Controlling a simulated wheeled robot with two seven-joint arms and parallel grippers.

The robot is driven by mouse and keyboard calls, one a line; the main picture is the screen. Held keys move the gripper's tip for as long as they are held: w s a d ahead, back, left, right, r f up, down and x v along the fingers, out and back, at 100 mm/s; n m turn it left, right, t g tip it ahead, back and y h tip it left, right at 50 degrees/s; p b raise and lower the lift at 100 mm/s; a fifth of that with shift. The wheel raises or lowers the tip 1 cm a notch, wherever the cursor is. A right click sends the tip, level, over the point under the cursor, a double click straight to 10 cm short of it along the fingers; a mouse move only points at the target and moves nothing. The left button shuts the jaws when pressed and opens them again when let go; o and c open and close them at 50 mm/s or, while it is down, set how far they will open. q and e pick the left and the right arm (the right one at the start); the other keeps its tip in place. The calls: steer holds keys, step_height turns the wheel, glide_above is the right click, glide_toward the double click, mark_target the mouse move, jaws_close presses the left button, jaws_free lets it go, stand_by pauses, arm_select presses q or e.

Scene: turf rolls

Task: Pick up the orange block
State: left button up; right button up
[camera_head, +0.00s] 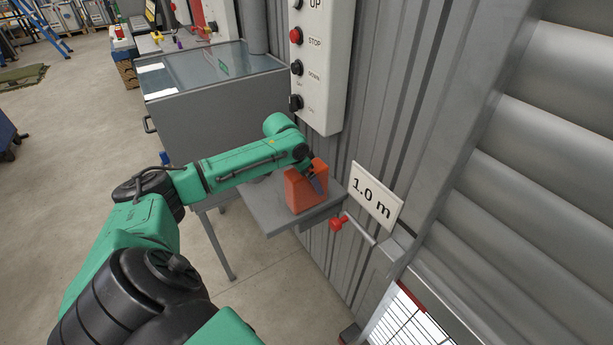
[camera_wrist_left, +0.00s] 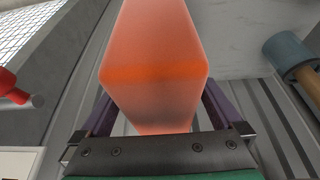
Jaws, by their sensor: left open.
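The orange block (camera_head: 300,192) stands upright on a small grey table (camera_head: 270,211) against the corrugated wall. My left gripper (camera_head: 316,180) is at the upper right part of the block in the head view. In the left wrist view the block (camera_wrist_left: 153,75) fills the middle, between the two fingers of my left gripper (camera_wrist_left: 160,120). The jaws are open around it, with a finger on each side. Whether the fingers touch the block I cannot tell. The fingertips are partly hidden behind the block. My right gripper is not in view.
A red-ended lever (camera_head: 337,223) sticks out from the wall by the table, near a "1.0 m" sign (camera_head: 375,197). A white control box (camera_head: 322,65) with buttons hangs above. A grey cabinet (camera_head: 215,120) stands behind the table.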

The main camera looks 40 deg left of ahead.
arm_select(q)
steer(key=shift+f, duration=0.15)
stand_by(0.4)
steer(key=c, duration=1.4)
